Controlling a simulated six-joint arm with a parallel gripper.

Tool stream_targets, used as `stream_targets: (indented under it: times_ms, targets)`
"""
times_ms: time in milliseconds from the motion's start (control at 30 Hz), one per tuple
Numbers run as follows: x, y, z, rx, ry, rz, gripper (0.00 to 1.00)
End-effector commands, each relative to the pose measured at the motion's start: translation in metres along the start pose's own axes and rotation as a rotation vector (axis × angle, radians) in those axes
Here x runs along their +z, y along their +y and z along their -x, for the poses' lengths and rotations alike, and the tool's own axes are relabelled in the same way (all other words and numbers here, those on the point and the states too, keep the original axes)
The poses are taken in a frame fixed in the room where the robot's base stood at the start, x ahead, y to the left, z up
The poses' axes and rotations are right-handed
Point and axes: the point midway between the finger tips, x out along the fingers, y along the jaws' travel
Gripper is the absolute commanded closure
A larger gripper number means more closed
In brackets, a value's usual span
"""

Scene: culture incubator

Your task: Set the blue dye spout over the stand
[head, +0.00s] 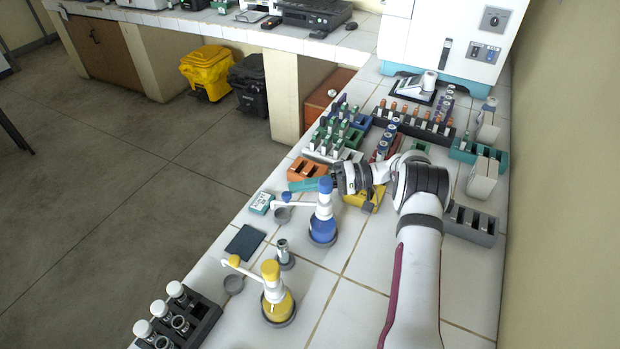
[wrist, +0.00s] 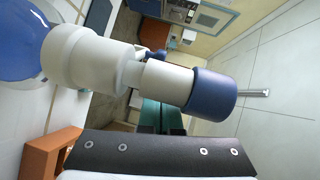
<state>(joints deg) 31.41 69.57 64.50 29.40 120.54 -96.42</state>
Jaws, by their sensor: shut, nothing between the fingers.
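The blue dye dispenser (head: 322,228) stands upright on the bench, with a white neck and blue cap (head: 325,185). Its white spout points left, ending in a blue tip (head: 286,197) above a grey dish (head: 282,215). The small grey stand (head: 286,263) with a clear vial (head: 283,247) is nearer the camera, not under the spout. My gripper (head: 341,179) is shut and empty, just right of the cap at about its height. In the wrist view the cap (wrist: 212,95) and white neck (wrist: 85,58) lie close in front; contact cannot be told.
A yellow dispenser (head: 278,305) stands nearer, its spout over another grey dish (head: 233,285). A dark pad (head: 245,242) and a dark rack with several vials (head: 205,318) lie left. An orange rack (head: 307,169) and a yellow rack (head: 365,199) are close to my gripper.

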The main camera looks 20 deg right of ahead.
Motion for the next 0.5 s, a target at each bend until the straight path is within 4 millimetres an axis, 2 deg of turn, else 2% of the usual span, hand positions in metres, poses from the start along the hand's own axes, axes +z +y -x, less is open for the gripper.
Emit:
stream_targets:
  times_ms: [167,500]
  targets:
    - [0.009,-0.002,-0.004,0.0,-0.001,-0.001,1.0]
    - [0.022,-0.003,-0.008,-0.036,-0.242,0.033,1.0]
